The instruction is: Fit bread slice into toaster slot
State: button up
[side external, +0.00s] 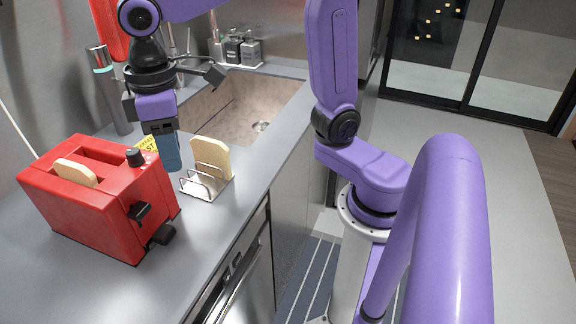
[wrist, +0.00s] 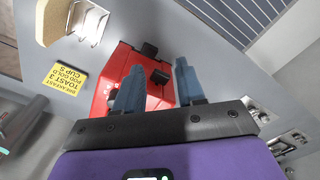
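A red toaster (side external: 112,200) stands on the counter at the left in the side view. One bread slice (side external: 76,172) sticks up from its slot. A second bread slice (side external: 212,157) stands in a small metal rack (side external: 205,186) to the right of the toaster. This slice (wrist: 56,20) and the rack (wrist: 88,22) show at the top left of the wrist view. My gripper (side external: 170,160) hangs between the toaster and the rack, blue fingers downward. In the wrist view my gripper (wrist: 160,66) is open and empty, with the toaster (wrist: 112,72) beyond its fingers, partly hidden.
A yellow card (wrist: 68,73) with text stands near the rack, partly behind my gripper in the side view. A tall grey cylinder (side external: 108,90) stands behind the gripper. A sink (side external: 235,105) lies further back. The counter in front of the rack is clear.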

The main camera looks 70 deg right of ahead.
jog(key=s+d+f+n, duration=0.2)
jog(key=s+d+f, duration=0.2)
jog(key=s+d, duration=0.2)
jog(key=s+d+f+n, duration=0.2)
jog(key=s+d+f, duration=0.2)
jog(key=s, duration=0.6)
jog(key=shift+s+d+f, duration=0.15)
jog(key=shift+d+f, duration=0.25)
jog(key=shift+d, duration=0.85)
